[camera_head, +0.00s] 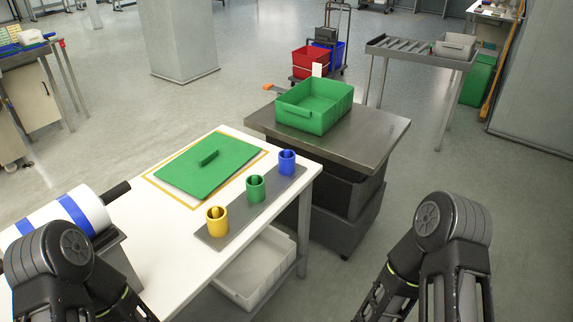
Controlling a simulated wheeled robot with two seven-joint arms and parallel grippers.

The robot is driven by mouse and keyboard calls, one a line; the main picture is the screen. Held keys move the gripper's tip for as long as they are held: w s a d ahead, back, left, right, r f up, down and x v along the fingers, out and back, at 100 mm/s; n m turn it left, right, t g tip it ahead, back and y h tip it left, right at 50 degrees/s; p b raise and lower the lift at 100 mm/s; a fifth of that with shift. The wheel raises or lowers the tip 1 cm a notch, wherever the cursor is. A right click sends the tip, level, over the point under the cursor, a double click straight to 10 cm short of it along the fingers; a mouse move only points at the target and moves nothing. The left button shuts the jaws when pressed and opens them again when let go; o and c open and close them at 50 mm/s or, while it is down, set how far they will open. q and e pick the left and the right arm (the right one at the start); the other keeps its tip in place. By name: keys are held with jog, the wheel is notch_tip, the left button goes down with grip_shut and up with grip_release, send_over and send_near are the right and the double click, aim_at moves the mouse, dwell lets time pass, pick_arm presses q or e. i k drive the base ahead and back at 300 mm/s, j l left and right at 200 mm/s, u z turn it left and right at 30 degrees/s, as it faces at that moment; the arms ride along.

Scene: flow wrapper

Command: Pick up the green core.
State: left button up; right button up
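The green core (256,189) is a short upright cylinder with an opening at its top. It stands in the middle of a row on a grey strip (234,213) on the white table. A yellow core (217,222) stands nearer to me and a blue core (287,163) stands farther away. My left gripper (140,308) shows only in part at the bottom left, well apart from the green core. My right gripper (378,303) shows only in part at the bottom, right of the table and apart from the cores. The fingertips of both are cut off by the frame.
A green lid-like plate (195,172) with a handle lies behind the cores. A blue-striped white roll (65,213) is at left. A green crate (315,116) stands on a dark-topped cabinet (385,130) behind. A pale bin (254,272) sits under the table. Floor at right is clear.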

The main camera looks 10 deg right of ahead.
aim_at(255, 195)
jog(key=i+l+z, duration=0.1)
jog(key=i+l, duration=0.2)
jog(key=l, duration=0.25)
jog(key=i+l, duration=0.35)
jog(key=l, duration=0.15)
jog(key=i+l+z, duration=0.15)
jog(key=i+l, duration=0.2)
jog(key=l, duration=0.15)
